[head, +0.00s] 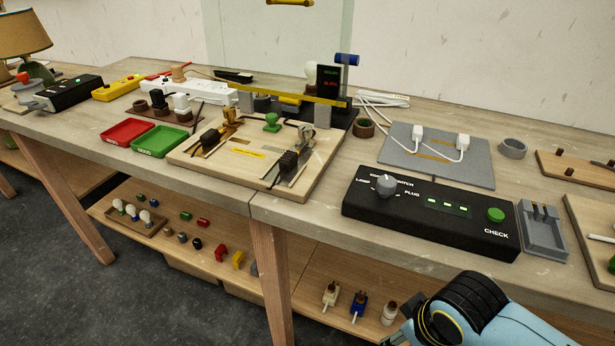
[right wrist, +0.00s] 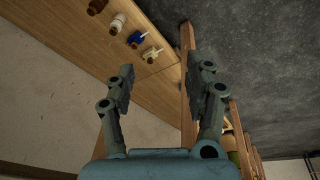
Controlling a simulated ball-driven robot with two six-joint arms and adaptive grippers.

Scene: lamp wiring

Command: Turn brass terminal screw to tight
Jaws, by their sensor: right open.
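A light wooden wiring board (head: 190,152) lies on the bench near the middle of the head view. Brass-coloured parts (head: 230,118) and dark terminal blocks (head: 210,139) sit on it; I cannot tell which one is the brass terminal screw. My right arm comes in at the bottom right of the head view, low in front of the bench and well apart from the board. In the right wrist view my right gripper (right wrist: 167,75) is open and empty, with the lower shelf beyond its fingers. My left gripper is not in view.
A black tester box (head: 420,222) with a knob and green button stands at the bench's front edge. A red tray (head: 127,132) and a green tray (head: 160,141) lie left of the board. The lower shelf (head: 310,275) holds bulbs and plugs.

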